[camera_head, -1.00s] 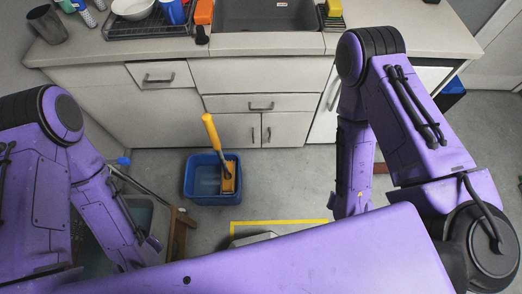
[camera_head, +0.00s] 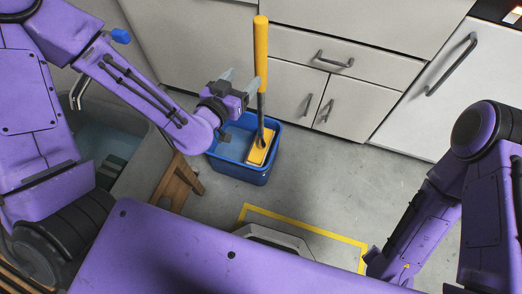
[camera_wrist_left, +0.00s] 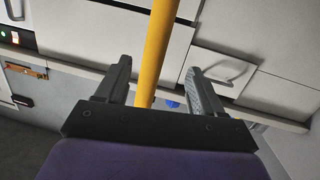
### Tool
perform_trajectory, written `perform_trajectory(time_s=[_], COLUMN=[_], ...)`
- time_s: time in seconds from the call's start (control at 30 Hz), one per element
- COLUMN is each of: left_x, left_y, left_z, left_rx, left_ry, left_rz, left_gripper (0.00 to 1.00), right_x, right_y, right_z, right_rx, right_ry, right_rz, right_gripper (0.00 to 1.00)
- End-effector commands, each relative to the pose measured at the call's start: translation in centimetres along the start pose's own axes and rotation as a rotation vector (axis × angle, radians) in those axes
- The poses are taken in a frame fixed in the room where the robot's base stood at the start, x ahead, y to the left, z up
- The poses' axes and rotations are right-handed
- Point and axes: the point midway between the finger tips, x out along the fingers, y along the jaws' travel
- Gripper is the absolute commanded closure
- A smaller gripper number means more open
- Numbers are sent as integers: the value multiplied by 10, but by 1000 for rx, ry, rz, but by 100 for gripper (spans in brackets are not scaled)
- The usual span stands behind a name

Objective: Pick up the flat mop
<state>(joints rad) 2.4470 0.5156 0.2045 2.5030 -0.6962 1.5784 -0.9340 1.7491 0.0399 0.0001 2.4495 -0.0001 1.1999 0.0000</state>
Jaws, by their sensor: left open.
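The flat mop (camera_head: 260,55) stands nearly upright in a blue bucket (camera_head: 232,175). It has a yellow handle, a grey lower shaft and a yellow head inside the bucket. My left gripper (camera_head: 237,82) is open just left of the mop's handle in the head view. In the left wrist view the yellow handle (camera_wrist_left: 157,50) runs up the middle, in line with the gap between the fingers of my left gripper (camera_wrist_left: 160,78). I cannot tell whether the handle is between the fingers or beyond them. My right arm shows at the right, but its gripper is hidden.
White cabinets (camera_head: 390,50) with dark handles stand behind the bucket. A wooden stool (camera_head: 180,185) and a grey bin (camera_head: 125,150) are left of the bucket. A yellow line (camera_head: 305,222) marks the floor in front. Grey floor right of the bucket is clear.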

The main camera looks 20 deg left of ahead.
Motion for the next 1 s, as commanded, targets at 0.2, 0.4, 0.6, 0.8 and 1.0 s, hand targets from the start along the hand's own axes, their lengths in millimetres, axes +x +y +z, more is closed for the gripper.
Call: perform_trajectory(time_s=[0.2,0.4,0.6,0.8,1.0], left_x=[14,49,75,108,112], left_y=[5,7,6,7,7], left_z=[-13,-22,-22,-26,-27], left_rx=[60,64,60,61,61], left_ry=[145,146,144,143,142], left_rz=[25,26,24,24,25], left_gripper=[32,32,32,32,32], right_x=[35,35,38,41,41], right_y=[-3,-3,-4,-4,-4], right_z=[14,14,15,17,17], right_rx=[0,0,0,0,0], right_ry=[1,1,1,1,0], right_rz=[0,0,0,0,0], right_gripper=[57,57,57,57,57])
